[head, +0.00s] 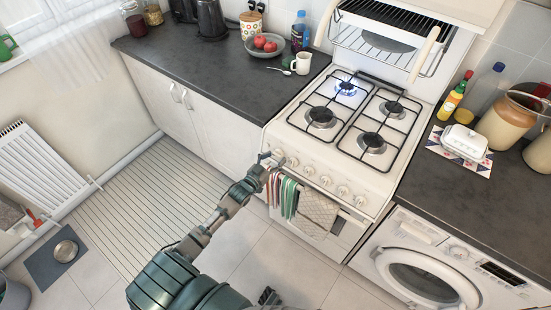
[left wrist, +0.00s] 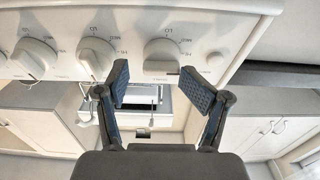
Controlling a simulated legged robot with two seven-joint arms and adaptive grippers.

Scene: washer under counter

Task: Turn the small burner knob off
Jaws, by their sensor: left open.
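The cream stove (head: 310,137) has a row of white knobs (head: 325,180) along its front panel. A blue flame (head: 346,88) burns at the back left burner; the other burners show no flame. My left gripper (head: 272,160) is at the left end of the knob row. In the left wrist view, my left gripper (left wrist: 159,88) is open and empty. A white knob (left wrist: 161,57) lies just beyond the gap between its fingertips, apparently untouched. A second knob (left wrist: 95,56) is close to the left finger. A dark piece at the bottom of the head view (head: 268,297) may be my right gripper.
A washer (head: 425,270) stands to the right under the counter. A small round button (left wrist: 214,58) sits beside the knobs.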

